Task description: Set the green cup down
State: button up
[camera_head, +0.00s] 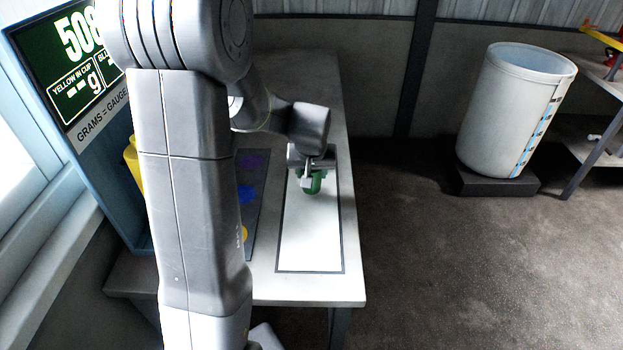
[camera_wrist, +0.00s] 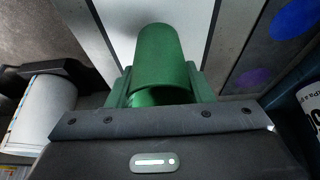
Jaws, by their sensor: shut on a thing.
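The green cup (camera_head: 315,183) is held in my gripper (camera_head: 312,174) over the white panel with a dark border (camera_head: 310,240) on the table. In the wrist view the green cup (camera_wrist: 160,60) sits between the two fingers of my gripper (camera_wrist: 160,85), which are shut on it. The white panel also shows in the wrist view (camera_wrist: 118,25) beneath the cup. I cannot tell whether the cup's base touches the panel. My arm hides part of the table.
A dark strip with purple, blue and yellow spots (camera_head: 247,215) lies left of the panel. A blue-framed display (camera_head: 75,65) and a yellow object (camera_head: 134,165) stand at the left. The panel's front is clear.

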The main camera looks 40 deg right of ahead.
jog(key=shift+f, duration=1.3)
jog(key=shift+f, duration=0.1)
jog(key=shift+f, duration=0.15)
jog(key=o, duration=1)
jog(key=shift+r, duration=0.2)
jog(key=shift+r, duration=0.45)
jog(key=v, duration=1.1)
jog(key=shift+s+r, duration=0.15)
